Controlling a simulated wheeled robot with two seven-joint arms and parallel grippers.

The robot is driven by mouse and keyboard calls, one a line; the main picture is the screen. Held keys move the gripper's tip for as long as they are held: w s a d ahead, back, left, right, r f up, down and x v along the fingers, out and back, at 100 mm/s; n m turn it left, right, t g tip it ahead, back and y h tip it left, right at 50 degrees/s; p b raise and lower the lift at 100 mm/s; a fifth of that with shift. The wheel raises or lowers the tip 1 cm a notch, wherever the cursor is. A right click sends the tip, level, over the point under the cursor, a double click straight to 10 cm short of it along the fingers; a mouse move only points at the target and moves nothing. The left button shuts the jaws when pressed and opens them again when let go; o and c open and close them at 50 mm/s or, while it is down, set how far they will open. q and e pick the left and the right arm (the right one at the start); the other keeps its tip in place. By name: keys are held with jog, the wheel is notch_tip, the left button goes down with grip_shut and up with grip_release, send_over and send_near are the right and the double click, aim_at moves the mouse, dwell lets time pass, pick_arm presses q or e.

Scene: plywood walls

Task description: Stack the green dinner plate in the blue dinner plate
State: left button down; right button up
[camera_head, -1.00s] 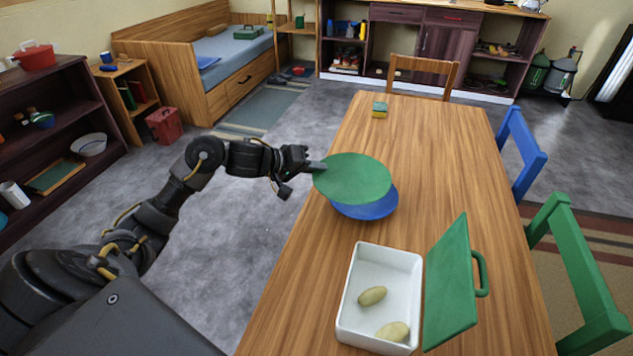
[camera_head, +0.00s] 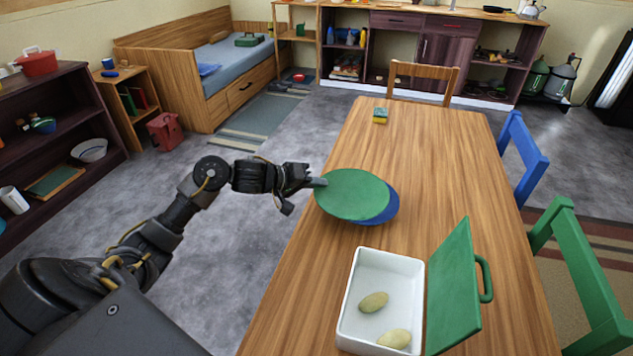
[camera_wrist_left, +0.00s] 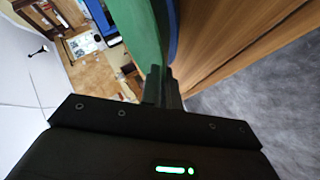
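The green dinner plate (camera_head: 350,193) is held by its left rim in my left gripper (camera_head: 318,182), which is shut on it. The green plate is over the blue dinner plate (camera_head: 388,209), offset to the left, and covers most of it. The blue plate rests on the table near its left edge. In the left wrist view, the fingers (camera_wrist_left: 162,88) pinch the green plate (camera_wrist_left: 142,35), with the blue plate (camera_wrist_left: 173,30) close beside it. I cannot tell whether the plates touch. My right gripper is not in view.
The wooden table (camera_head: 430,140) has a white dish (camera_head: 346,325) with two potato-like items and an upright green lid or board (camera_head: 453,290) to its right. A sponge (camera_head: 380,115) lies at the far end. Chairs stand around the table; its middle is clear.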

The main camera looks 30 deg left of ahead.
pick_arm(q)
jog(key=shift+f, duration=0.25)
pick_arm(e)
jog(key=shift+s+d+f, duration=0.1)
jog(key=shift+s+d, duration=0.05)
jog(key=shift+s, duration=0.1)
pick_arm(q)
jog(key=c, duration=1.6)
grip_release()
jog(key=shift+f, duration=0.1)
jog(key=shift+c, duration=0.2)
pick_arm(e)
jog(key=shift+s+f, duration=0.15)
